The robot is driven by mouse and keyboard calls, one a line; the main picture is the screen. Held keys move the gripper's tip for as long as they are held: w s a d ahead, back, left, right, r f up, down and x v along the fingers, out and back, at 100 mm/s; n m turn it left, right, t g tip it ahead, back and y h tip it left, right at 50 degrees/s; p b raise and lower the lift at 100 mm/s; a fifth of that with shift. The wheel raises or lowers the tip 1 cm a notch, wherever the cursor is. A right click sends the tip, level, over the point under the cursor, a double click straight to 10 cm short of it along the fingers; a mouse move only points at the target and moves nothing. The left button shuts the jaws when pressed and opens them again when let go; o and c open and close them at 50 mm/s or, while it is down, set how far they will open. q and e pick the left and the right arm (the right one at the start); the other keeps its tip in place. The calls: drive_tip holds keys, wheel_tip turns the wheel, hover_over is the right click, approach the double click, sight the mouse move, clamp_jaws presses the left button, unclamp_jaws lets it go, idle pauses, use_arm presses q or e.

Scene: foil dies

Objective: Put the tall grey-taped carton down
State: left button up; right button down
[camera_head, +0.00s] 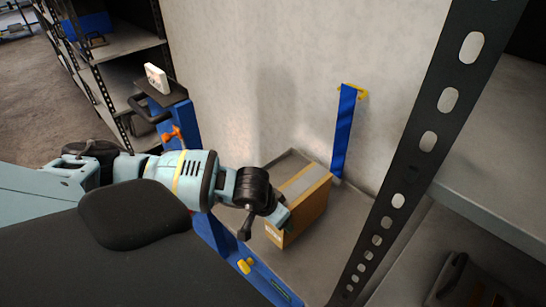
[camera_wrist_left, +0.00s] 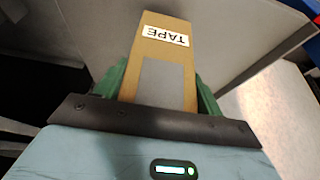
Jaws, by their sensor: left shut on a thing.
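The tall grey-taped carton (camera_head: 311,208) is a brown box with a grey strip along its top, in the right half of the head view. In the left wrist view the carton (camera_wrist_left: 165,45) shows a white label reading TAPE and a grey patch. My left gripper (camera_head: 283,214) is shut on the carton, with green fingers on both sides of it in the left wrist view. The carton is over or on a grey platform (camera_head: 335,222); I cannot tell whether its bottom touches. My right gripper is not in view.
A blue post (camera_head: 345,130) stands behind the carton, near a pale wall (camera_head: 300,60). A blue beam (camera_head: 262,277) edges the platform in front. A black perforated upright (camera_head: 428,140) and grey shelf (camera_head: 500,190) stand close on the right. Bare platform lies right of the carton.

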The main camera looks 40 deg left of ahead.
use_arm(q)
drive_tip(key=w+a+f, duration=0.4)
drive_tip(key=w+a, duration=0.2)
drive_tip(key=a, duration=0.2)
drive_tip(key=shift+f+p, duration=0.15)
drive_tip(key=shift+p, duration=0.15)
idle(0.3)
drive_tip(key=shift+f, duration=0.15)
drive_tip(key=o, duration=1.4)
drive_tip(key=shift+s, duration=0.1)
